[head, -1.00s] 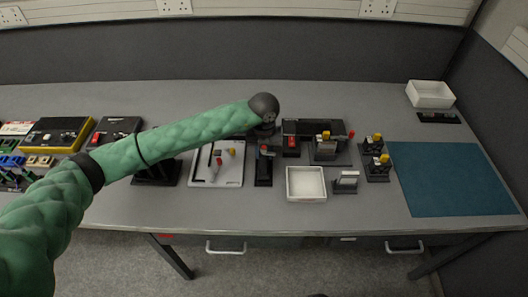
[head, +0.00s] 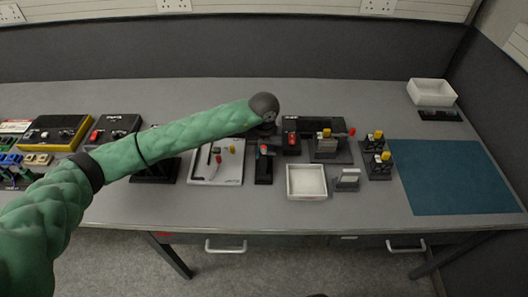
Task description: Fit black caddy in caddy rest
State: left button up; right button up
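My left arm reaches in from the left, and its dark wrist end points down over the middle of the bench. My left gripper (head: 264,130) is mostly hidden beneath the wrist, so I cannot see its fingers or whether it holds anything. A long black block (head: 322,125) lies just right of it, behind a black holder (head: 327,150) with yellow and red parts. I cannot tell for sure which black piece is the caddy or which is the caddy rest. My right gripper is not in view.
A white tray (head: 307,194) stands at the front middle, right of a pale tray (head: 218,180) with small tools. Black stands with yellow tops (head: 377,165) stand left of a clear blue mat (head: 455,178). A white bin (head: 432,83) is at the back right.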

pick_arm(q)
jog(key=shift+f, duration=0.1)
dwell(0.3)
jog(key=o, duration=1.4)
jog(key=shift+c, duration=0.2)
notch_tip(320, 180, up, 8)
jog(key=p, duration=0.1)
jog(key=shift+f+p, duration=0.25)
jog(key=shift+p, duration=0.15)
jog(key=shift+r, duration=0.1)
dwell(0.4)
